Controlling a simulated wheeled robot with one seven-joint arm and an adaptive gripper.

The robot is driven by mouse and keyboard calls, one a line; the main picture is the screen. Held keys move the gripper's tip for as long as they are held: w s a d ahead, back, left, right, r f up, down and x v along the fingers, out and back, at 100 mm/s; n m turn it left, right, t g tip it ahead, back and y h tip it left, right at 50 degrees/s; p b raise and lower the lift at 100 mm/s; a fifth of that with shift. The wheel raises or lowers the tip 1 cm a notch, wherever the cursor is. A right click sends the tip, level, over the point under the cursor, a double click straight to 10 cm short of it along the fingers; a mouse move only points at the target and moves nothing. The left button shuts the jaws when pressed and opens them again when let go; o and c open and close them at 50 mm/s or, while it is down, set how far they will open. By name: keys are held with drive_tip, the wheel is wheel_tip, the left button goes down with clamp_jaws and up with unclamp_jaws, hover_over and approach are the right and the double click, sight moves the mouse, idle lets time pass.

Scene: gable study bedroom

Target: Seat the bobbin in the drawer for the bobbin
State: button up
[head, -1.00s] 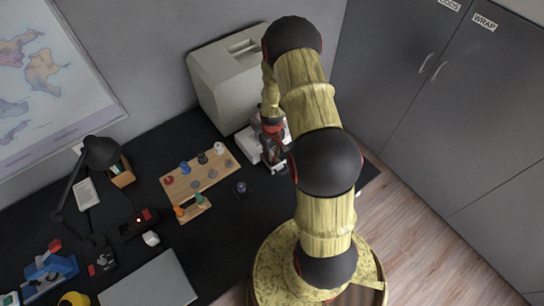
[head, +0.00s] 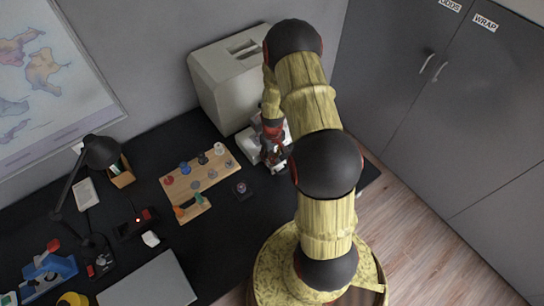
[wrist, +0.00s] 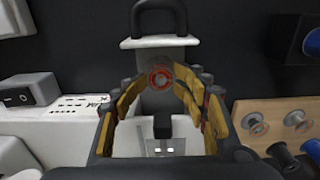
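My gripper (wrist: 160,82) points down over a white machine with a pulled-out drawer, whose white front (wrist: 160,42) carries a black handle. A small round piece with a red ring and pale centre (wrist: 160,76), apparently the bobbin, shows end-on between my fingertips, over the drawer's grey part. The fingers are close on both sides of it; whether they touch it, and whether it rests in the drawer, I cannot tell. In the head view my gripper (head: 272,150) is beside the machine (head: 250,142), and my arm hides part of it.
A wooden rack (head: 208,179) with several coloured spools stands left of the machine. A dark spool (head: 240,187) sits on a small dark base. A large pale box (head: 228,85) is behind. A lamp (head: 100,152) and laptop (head: 148,280) are farther left.

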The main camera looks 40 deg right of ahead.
drive_tip(key=shift+o, duration=0.6)
drive_tip(key=shift+s+a+f, duration=0.2)
drive_tip(key=shift+s+f, duration=0.25)
drive_tip(key=shift+f, duration=0.1)
drive_tip(key=shift+w+r, duration=0.25)
